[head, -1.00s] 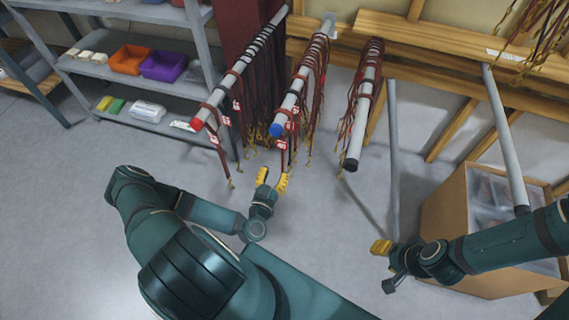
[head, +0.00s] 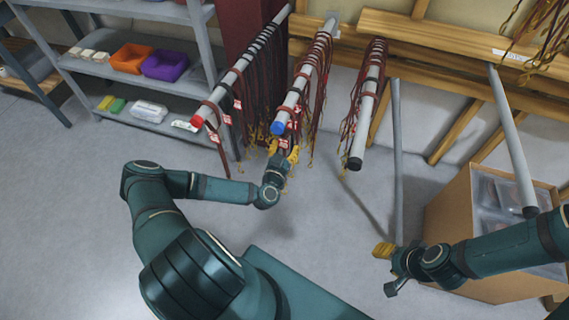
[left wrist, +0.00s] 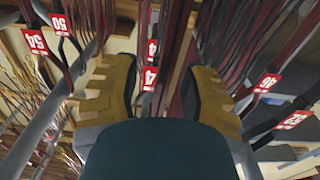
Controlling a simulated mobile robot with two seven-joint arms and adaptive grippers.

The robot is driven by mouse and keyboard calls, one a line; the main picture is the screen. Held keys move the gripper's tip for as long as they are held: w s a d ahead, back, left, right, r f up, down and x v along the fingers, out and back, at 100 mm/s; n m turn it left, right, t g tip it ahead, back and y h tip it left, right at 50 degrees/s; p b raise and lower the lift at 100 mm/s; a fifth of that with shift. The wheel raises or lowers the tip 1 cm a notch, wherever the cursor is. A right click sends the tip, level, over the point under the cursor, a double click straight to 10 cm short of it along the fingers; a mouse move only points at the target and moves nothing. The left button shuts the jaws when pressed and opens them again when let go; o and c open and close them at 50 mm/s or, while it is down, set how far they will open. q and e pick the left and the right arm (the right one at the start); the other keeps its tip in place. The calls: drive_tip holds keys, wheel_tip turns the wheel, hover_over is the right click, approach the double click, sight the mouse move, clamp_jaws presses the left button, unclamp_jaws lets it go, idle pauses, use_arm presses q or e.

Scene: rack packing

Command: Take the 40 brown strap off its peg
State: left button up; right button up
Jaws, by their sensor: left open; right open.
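My left gripper (head: 284,150) is open just below the blue-capped peg (head: 300,98), close to the straps hanging from its front end. In the left wrist view its two yellow fingers (left wrist: 160,70) stand apart, with dark brown-red straps hanging between and beyond them. A red tag (left wrist: 149,77) between the fingers shows a 4; the rest of its number is hidden, so I cannot tell whether it is the 40 strap. Another tag (left wrist: 151,48) sits just above it. My right gripper (head: 387,268) is open and empty at the lower right, far from the pegs.
A red-capped peg (head: 232,82) with tagged straps is to the left, a black-capped peg (head: 366,110) to the right. Tags 50 (left wrist: 59,24) and 46 (left wrist: 268,82) flank the fingers. A cardboard box (head: 447,215) stands at right. The floor below the pegs is clear.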

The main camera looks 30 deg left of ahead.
sight(284, 147)
use_arm(q)
drive_tip(key=shift+c, duration=0.3)
clamp_jaws()
drive_tip(key=shift+r, duration=0.1)
drive_tip(key=shift+r, duration=0.2)
wheel_tip(284, 147, up, 3)
drive_tip(key=shift+r+p, duration=0.15)
drive_tip(key=shift+p, duration=0.7)
drive_tip(key=p+v, duration=0.2)
drive_tip(key=v, duration=1.6)
drive_tip(key=shift+d, duration=0.15)
